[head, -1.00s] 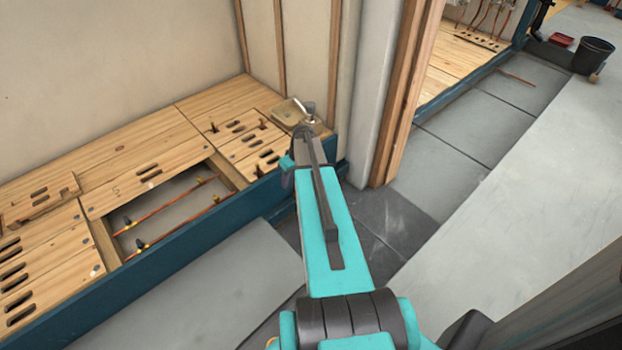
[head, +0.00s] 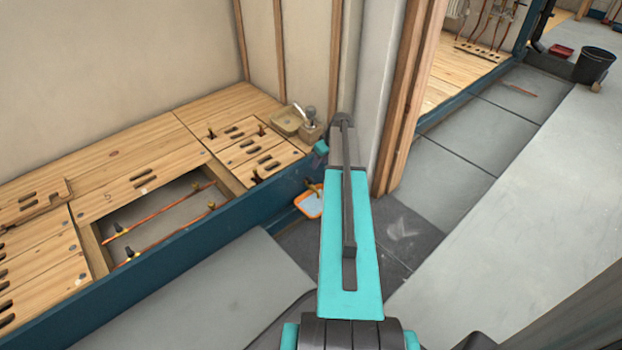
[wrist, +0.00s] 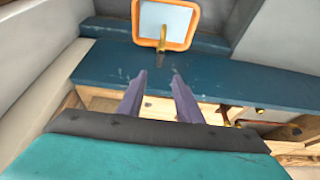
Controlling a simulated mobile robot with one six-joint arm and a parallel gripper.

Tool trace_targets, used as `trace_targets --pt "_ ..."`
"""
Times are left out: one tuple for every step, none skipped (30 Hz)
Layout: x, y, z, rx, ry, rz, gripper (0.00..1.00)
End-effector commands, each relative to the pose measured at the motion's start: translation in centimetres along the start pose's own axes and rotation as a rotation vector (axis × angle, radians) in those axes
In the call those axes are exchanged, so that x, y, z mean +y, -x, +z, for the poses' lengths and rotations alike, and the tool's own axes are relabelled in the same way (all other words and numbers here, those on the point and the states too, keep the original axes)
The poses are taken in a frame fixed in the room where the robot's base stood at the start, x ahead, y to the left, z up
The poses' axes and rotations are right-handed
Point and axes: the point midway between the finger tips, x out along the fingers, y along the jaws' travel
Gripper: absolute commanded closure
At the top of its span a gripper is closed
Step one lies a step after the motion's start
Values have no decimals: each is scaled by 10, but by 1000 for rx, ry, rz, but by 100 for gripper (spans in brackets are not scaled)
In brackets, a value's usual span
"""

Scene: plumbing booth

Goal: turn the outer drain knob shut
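A brass drain fitting (wrist: 162,38) stands out from the blue beam (wrist: 210,75), in front of an orange-rimmed tray (wrist: 136,25). A small dark part (wrist: 160,57) at its near end may be the knob; its turn position is too small to tell. In the head view the brass fitting (head: 316,187) shows just above the tray (head: 303,207), left of my arm. My gripper (wrist: 158,74) is open and empty in the wrist view. Its two fingers are apart over the beam and short of the fitting.
Wooden floor panels (head: 130,150) have an opening with copper pipes (head: 160,232) and brass-ended valves. A wooden post (head: 408,90) stands right of my arm.

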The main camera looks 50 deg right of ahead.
Motion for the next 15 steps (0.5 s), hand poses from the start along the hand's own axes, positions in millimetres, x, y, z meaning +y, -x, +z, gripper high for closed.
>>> trace_targets --pt "0 -1 0 0 0 0 68" --pt "0 -2 0 0 0 0 68" --pt "0 -3 0 0 0 0 68" --pt "0 -5 0 0 0 0 68" --pt "0 -6 0 -1 0 0 68" --pt "0 -9 0 -1 -1 0 68" --pt "0 -12 0 -1 -1 0 68" --pt "0 -14 1 -1 -1 0 68" --pt "0 -18 1 -1 -1 0 68" --pt "1 -22 1 0 -1 0 68" --pt "1 -25 1 0 -1 0 68" --pt "1 -30 1 0 -1 0 68" --pt "1 -34 1 0 -1 0 68" --pt "1 -38 1 -1 -1 0 68" --pt "1 -44 1 -1 -1 0 68"
